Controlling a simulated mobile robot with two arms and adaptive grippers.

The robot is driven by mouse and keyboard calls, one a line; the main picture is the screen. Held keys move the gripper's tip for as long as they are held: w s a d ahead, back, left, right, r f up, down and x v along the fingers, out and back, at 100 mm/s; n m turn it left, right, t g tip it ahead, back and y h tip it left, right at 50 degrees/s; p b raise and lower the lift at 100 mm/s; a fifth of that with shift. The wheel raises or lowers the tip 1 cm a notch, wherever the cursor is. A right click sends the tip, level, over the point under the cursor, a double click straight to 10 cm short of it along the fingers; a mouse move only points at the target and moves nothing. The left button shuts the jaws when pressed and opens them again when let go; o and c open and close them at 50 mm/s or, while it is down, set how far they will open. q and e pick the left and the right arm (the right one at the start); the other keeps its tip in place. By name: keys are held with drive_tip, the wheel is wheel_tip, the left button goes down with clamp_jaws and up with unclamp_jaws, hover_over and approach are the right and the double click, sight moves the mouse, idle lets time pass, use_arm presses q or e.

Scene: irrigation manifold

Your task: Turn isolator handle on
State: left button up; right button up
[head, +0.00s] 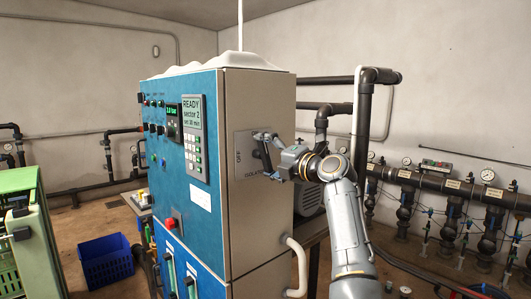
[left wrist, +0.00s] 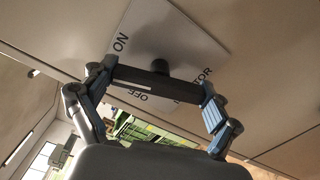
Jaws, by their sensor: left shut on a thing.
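The isolator handle is a dark bar on a round hub, in front of a pale plate (head: 243,140) on the side of the cabinet. In the left wrist view the handle (left wrist: 158,83) spans the gap between the fingers of my left gripper (head: 266,155), which is shut on it. The plate (left wrist: 185,35) there carries the words ON, OFF and ISOLATOR, partly covered by the bar. One bar end lies between ON and OFF; I cannot tell which it points at. In the head view, the gripper hides much of the handle. My right gripper is not in view.
The blue-fronted control cabinet (head: 255,225) has a display reading READY. A black pipe (head: 363,120) rises behind my left arm. Pipes with gauges (head: 440,183) line the right wall. A blue crate (head: 106,265) and green machine (head: 20,215) stand left.

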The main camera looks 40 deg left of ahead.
use_arm(q)
drive_tip(key=shift+r+m+p, duration=0.1)
drive_tip(key=shift+m+p, duration=0.65)
drive_tip(key=shift+m, duration=0.95)
drive_tip(key=o, duration=0.9)
drive_tip(key=shift+w, duration=0.1)
